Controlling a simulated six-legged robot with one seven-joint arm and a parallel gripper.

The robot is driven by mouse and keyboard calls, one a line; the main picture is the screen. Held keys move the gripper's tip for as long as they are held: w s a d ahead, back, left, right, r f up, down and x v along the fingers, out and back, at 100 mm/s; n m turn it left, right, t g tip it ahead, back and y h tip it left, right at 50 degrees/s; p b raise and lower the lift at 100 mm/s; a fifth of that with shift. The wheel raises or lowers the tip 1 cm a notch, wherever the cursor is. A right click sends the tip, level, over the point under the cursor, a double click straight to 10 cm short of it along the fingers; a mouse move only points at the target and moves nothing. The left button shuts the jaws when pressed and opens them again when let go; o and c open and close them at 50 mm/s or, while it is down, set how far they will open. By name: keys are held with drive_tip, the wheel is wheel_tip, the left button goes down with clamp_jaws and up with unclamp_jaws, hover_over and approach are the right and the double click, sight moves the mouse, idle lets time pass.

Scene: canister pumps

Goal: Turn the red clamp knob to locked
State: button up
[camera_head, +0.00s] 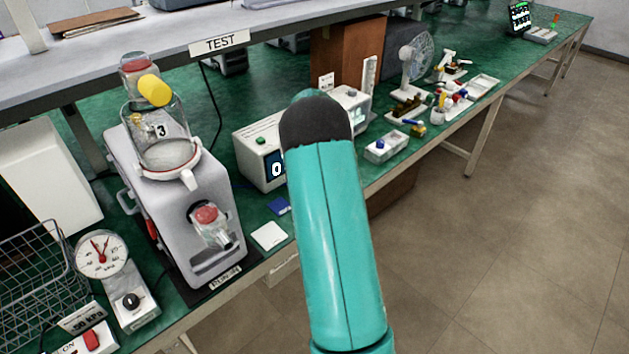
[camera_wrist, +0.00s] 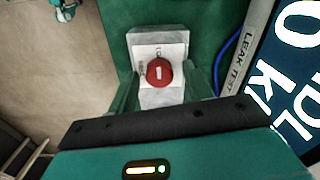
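The red clamp knob (camera_wrist: 159,72) is in the middle of the wrist view, with a white mark across its face. It sits on a pale grey block (camera_wrist: 174,38) with a printed label partly hidden by the knob. My gripper (camera_wrist: 161,84) is open, with one greenish finger on each side of the knob and a visible gap to it. I cannot tell how far the fingertips are from the knob in depth. In the head view my teal arm covers this spot, and neither the knob nor my fingers show there.
The leak tester (camera_wrist: 285,75), with its lit display, stands close to the right, with a blue cable (camera_wrist: 226,62) beside it. In the head view, a pump with a glass jar (camera_head: 165,140) is at left, and a fan (camera_head: 412,52) stands farther back on the green bench.

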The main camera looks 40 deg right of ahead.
wheel_tip(320, 180, up, 14)
idle(0.7)
drive_tip(key=shift+a, duration=0.1)
idle(0.3)
drive_tip(key=s+a+r+n+t, duration=0.1)
drive_tip(key=s+a+r+n, duration=0.25)
drive_tip(key=a, duration=0.45)
drive_tip(key=s+a+r+n+t, duration=0.1)
drive_tip(key=s+a+r+n, duration=0.15)
drive_tip(key=a+r, duration=0.35)
drive_tip(key=s+a+r+n+t, duration=0.1)
drive_tip(key=s+a+r+n, duration=0.2)
drive_tip(key=a, duration=0.6)
drive_tip(key=s+a+f+n+t, duration=0.2)
drive_tip(key=s+a+n, duration=0.4)
drive_tip(key=s+a, duration=0.7)
drive_tip(key=s, duration=0.3)
drive_tip(key=shift+s+n+t, duration=0.15)
drive_tip(key=shift+n+t, duration=0.15)
